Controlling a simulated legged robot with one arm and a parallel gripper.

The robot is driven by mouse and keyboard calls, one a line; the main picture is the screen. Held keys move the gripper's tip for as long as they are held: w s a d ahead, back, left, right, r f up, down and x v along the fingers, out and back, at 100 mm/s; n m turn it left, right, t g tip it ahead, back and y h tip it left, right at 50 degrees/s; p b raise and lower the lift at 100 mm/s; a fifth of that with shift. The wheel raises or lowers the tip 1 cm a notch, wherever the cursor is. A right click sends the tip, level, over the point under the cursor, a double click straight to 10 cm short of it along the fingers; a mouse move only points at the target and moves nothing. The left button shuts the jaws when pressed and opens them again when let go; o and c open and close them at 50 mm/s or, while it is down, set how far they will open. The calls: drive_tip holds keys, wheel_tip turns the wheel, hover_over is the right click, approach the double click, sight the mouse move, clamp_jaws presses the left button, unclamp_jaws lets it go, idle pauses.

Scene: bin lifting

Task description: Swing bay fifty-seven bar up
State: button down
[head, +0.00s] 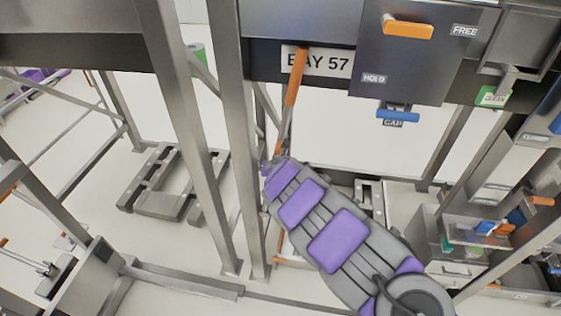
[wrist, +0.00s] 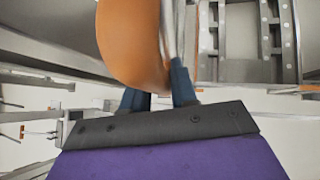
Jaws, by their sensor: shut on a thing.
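The bay 57 bar (head: 292,88) has an orange upper part and a thinner grey lower part. In the wrist view the bar's orange part (wrist: 133,45) looms large in front of my gripper (wrist: 160,92), whose dark blue fingers are shut on the bar. The exact contact is partly hidden behind the orange part.
A dark panel with an orange handle (head: 408,28), a blue handle (head: 398,116) and "HOLD" and "FREE" labels is right of the sign. Grey upright posts (head: 187,130) stand close to the left of my arm. Shelves with small parts (head: 485,232) stand at right.

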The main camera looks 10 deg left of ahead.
drive_tip(key=shift+s+a+h+p, duration=0.15)
drive_tip(key=shift+a+h+p, duration=0.15)
drive_tip(key=shift+a+p, duration=1)
drive_tip(key=shift+d, duration=0.15)
drive_tip(key=c, duration=1.2)
unclamp_jaws()
drive_tip(key=shift+f, duration=0.1)
drive_tip(key=shift+c, duration=0.2)
drive_tip(key=shift+o, duration=1.3)
drive_tip(key=shift+a, duration=0.2)
drive_tip(key=shift+d+r, duration=0.15)
drive_tip(key=shift+r, duration=0.05)
